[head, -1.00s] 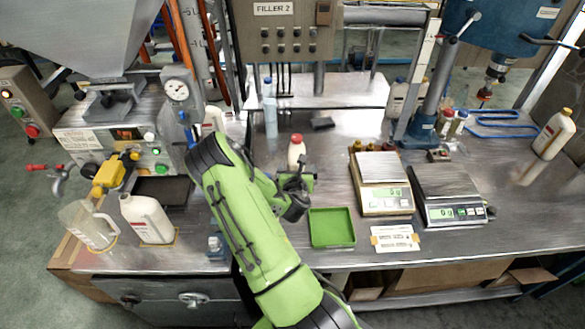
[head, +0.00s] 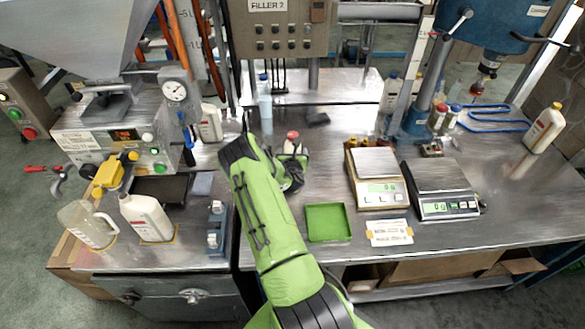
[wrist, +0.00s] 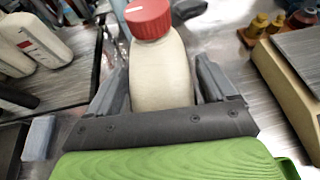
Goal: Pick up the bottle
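A cream bottle with a red cap (wrist: 160,75) stands on the metal table between the fingers of my gripper (wrist: 160,95) in the wrist view. The fingers are open, one on each side of the bottle, with narrow gaps that make contact hard to judge. In the head view the bottle's red cap (head: 292,135) shows just beyond my gripper (head: 292,160). My green arm and gripper hide most of the bottle's body there.
A green tray (head: 328,223) lies to the right of my arm. Two scales (head: 376,178) (head: 441,188) stand further right. White bottles (head: 147,217) (head: 210,123) and a filling machine are on the left. A tall clear bottle (head: 265,100) stands behind.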

